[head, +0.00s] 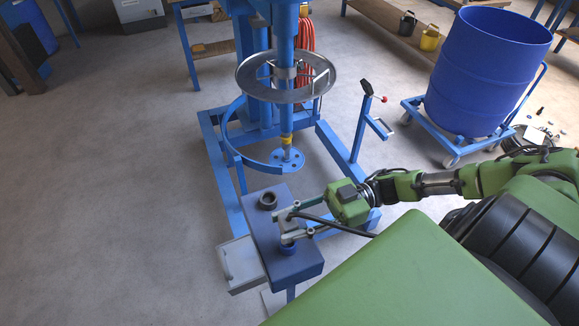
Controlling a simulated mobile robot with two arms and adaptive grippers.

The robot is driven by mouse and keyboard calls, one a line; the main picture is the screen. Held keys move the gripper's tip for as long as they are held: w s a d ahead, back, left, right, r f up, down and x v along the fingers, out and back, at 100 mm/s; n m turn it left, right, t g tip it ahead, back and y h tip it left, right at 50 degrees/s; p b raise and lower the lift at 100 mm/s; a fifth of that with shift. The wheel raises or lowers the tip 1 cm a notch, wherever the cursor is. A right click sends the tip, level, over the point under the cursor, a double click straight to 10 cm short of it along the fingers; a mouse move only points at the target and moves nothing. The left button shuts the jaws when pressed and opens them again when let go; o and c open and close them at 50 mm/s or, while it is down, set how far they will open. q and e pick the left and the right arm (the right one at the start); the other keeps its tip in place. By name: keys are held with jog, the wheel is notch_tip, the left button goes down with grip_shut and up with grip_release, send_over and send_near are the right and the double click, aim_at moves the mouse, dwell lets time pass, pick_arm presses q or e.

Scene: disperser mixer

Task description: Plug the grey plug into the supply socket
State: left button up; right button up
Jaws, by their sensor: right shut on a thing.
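My right gripper (290,226) reaches in from the right over a dark blue box (304,268). It is shut on a small grey block, which looks like the grey plug (286,220). A black cable (340,226) runs from the gripper area to the right. A dark round socket (268,200) stands up on the box top, just beyond the plug. A blue round fitting (288,247) is at the nearer finger. I cannot tell which of the two is the supply socket, nor whether the plug touches either. My left gripper is not in view.
A blue mixer frame with a round metal guard ring (250,78) stands behind the box. A grey panel box (241,264) adjoins its left side. A blue drum (486,75) sits on a trolley (458,135) at right. Floor at left (110,190) is clear.

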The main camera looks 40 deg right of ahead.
jog(key=shift+f+b, duration=1.6)
jog(key=shift+f, duration=0.6)
jog(key=o, duration=1.3)
jog(key=v, duration=1.2)
